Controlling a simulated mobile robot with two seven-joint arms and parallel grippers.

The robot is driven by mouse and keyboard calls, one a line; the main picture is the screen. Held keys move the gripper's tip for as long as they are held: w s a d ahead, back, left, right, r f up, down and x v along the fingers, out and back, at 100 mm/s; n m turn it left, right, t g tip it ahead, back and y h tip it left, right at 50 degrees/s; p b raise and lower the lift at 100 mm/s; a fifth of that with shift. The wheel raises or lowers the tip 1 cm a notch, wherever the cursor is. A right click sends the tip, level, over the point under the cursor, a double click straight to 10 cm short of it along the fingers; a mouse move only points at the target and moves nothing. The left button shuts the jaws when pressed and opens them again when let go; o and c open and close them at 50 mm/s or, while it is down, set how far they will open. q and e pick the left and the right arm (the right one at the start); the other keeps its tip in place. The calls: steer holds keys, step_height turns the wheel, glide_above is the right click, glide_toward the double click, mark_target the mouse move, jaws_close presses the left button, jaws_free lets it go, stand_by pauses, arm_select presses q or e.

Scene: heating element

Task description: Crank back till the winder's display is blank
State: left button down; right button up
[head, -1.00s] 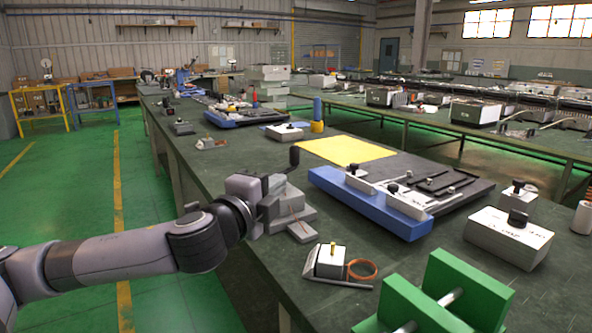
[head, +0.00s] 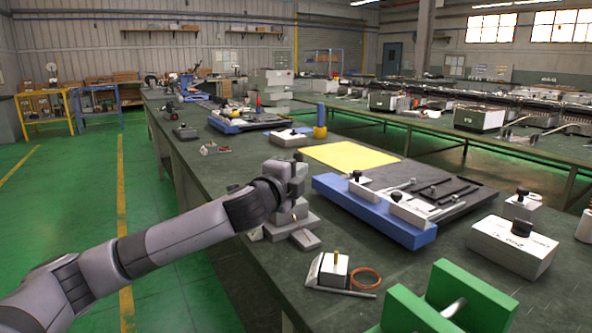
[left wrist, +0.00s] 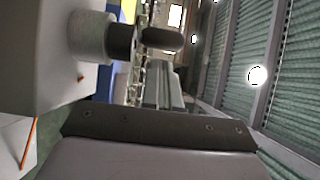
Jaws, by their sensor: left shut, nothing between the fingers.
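The winder is a grey stepped block (head: 293,222) on the near bench's left edge, with my left gripper (head: 292,170) at its top in the head view. My gripper and wrist cover the upper part of the winder and its crank. In the left wrist view the grey housing (left wrist: 45,60) fills the upper left. A pale round hub (left wrist: 90,38) and dark shaft with a black rounded knob (left wrist: 161,39) stick out from it. My left gripper (left wrist: 150,132) is shut and empty, below the knob in that view. I cannot see the display. My right gripper is not in view.
A blue-fronted fixture (head: 372,212) stands right of the winder. A small block with a copper ring (head: 366,278) lies nearer, and a green stand (head: 455,300) is at bottom right. A yellow sheet (head: 350,156) lies farther back. The green floor on the left is open.

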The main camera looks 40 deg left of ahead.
arm_select(q)
steer(key=shift+w+a, duration=0.4)
steer(key=shift+a, duration=0.15)
steer(key=shift+w+a+n+g+y+p, duration=0.15)
steer(key=shift+n+g+y+p, duration=0.25)
steer(key=shift+n+y, duration=0.7)
steer(key=n+y, duration=0.1)
steer(key=n+g+y+p, duration=0.1)
steer(key=y, duration=0.1)
steer(key=n+g+y, duration=0.1)
steer(key=y, duration=0.1)
steer(key=shift+w+a+r+p, duration=0.1)
steer(key=shift+w+a+p, duration=0.2)
steer(key=n+g+y, duration=0.1)
steer(key=g+y, duration=0.1)
steer(key=a+n+g+y, duration=0.1)
steer(key=n+g, duration=0.1)
steer(key=n+g+y+p, duration=0.1)
steer(key=n+g+y, duration=0.1)
steer(key=shift+w+a+g+y, duration=0.2)
steer(key=shift+a+g+y, duration=0.1)
steer(key=shift+g, duration=0.1)
steer(key=shift+a+n+g, duration=0.1)
steer(key=shift+n+g, duration=0.2)
steer(key=shift+n, duration=0.1)
steer(key=shift+s+a+p, duration=0.2)
steer(key=shift+a+p, duration=0.05)
steer(key=shift+p, duration=0.2)
steer(key=shift+r, duration=0.1)
